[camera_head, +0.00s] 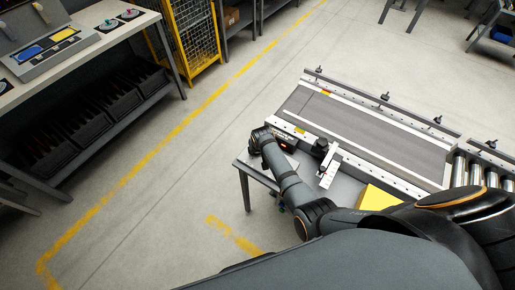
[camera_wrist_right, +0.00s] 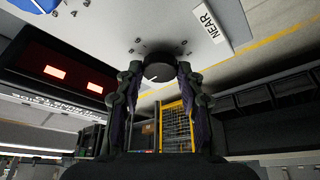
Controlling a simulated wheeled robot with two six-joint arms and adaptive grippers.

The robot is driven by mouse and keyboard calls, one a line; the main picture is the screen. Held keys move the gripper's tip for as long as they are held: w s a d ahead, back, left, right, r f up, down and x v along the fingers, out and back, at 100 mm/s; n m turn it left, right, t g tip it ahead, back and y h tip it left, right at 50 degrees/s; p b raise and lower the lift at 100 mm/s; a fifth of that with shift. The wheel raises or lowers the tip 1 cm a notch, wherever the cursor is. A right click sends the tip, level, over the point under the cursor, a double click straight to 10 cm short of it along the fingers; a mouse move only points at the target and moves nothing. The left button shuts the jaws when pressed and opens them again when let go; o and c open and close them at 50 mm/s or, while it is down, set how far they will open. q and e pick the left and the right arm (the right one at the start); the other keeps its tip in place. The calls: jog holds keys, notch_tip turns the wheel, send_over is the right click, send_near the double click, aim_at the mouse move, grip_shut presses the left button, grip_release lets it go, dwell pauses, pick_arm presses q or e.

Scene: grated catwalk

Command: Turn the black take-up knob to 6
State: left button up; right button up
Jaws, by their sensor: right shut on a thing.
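The black take-up knob (camera_wrist_right: 159,68) sits on a pale panel in the right wrist view. My right gripper (camera_wrist_right: 160,80) is shut on the knob, with one finger on each side. In the head view my right gripper (camera_head: 260,137) is at the near left end of the conveyor (camera_head: 365,125) and hides the knob. My left gripper is in neither view.
A black post (camera_head: 321,147) and white scale plate (camera_head: 329,169) stand along the conveyor's near side.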

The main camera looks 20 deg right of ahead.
dwell(0.5)
jog(key=o, duration=1.2)
jog(key=v, duration=0.7)
jog(key=shift+s+a+r, duration=0.1)
jog(key=shift+r, duration=0.15)
